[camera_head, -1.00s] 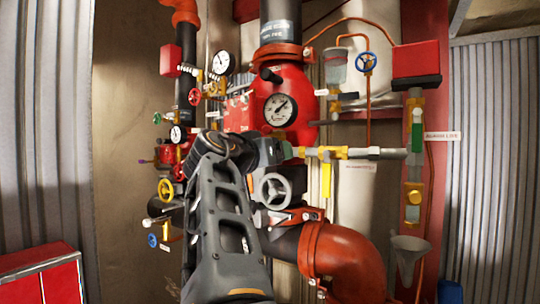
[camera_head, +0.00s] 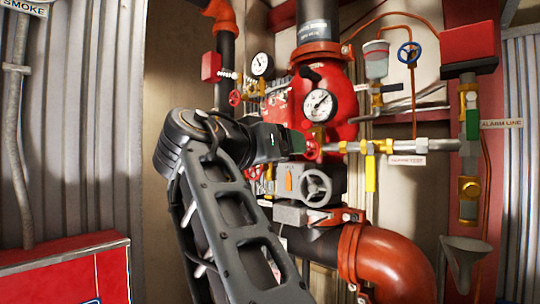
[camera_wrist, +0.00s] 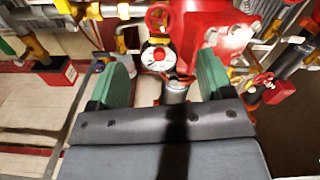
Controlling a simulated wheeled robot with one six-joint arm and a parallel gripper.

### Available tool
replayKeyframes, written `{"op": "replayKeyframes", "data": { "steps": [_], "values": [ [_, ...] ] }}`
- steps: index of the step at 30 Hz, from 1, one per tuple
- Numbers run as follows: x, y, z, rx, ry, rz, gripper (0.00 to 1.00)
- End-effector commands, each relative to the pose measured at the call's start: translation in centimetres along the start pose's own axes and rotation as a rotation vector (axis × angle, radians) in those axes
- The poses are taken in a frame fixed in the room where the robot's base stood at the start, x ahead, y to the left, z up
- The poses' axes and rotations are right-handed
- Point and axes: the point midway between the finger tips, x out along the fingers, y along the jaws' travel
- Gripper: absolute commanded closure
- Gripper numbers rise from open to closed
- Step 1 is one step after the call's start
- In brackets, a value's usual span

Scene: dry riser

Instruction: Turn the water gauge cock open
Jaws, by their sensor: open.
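My gripper (camera_head: 296,143) reaches right from the arm, below the large white-faced gauge (camera_head: 320,105) on the red valve body (camera_head: 340,82). In the wrist view its two green fingers (camera_wrist: 165,76) stand wide apart with nothing held between them. A small red handle (camera_head: 312,148) is right by the fingertips in the head view; I cannot tell whether they touch. A second, smaller gauge (camera_head: 262,64) stands farther left, with a red handwheel (camera_head: 235,98) below it. I cannot tell which handle is the water gauge cock. A red body (camera_wrist: 205,35) shows beyond the fingers.
A grey handwheel (camera_head: 316,187) sits below my gripper. A horizontal pipe with brass fittings (camera_head: 380,147) and a yellow lever (camera_head: 370,173) runs right. A thick red elbow pipe (camera_head: 385,260) is lower right. A red cabinet (camera_head: 70,275) stands lower left.

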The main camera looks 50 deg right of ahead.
Motion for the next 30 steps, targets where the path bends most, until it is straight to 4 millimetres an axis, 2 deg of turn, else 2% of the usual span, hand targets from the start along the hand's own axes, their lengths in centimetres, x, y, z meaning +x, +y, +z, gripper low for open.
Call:
{"op": "replayKeyframes", "data": {
  "steps": [3, 9, 30],
  "values": [
    [-1.1, -0.2, 0.1, -0.001, 0.001, -0.004, 0.26],
    [-2.1, -0.1, 0.0, 0.000, 0.000, -0.002, 0.26],
    [-2.4, 0.0, 0.0, -0.001, -0.001, 0.000, 0.26]
  ]
}}
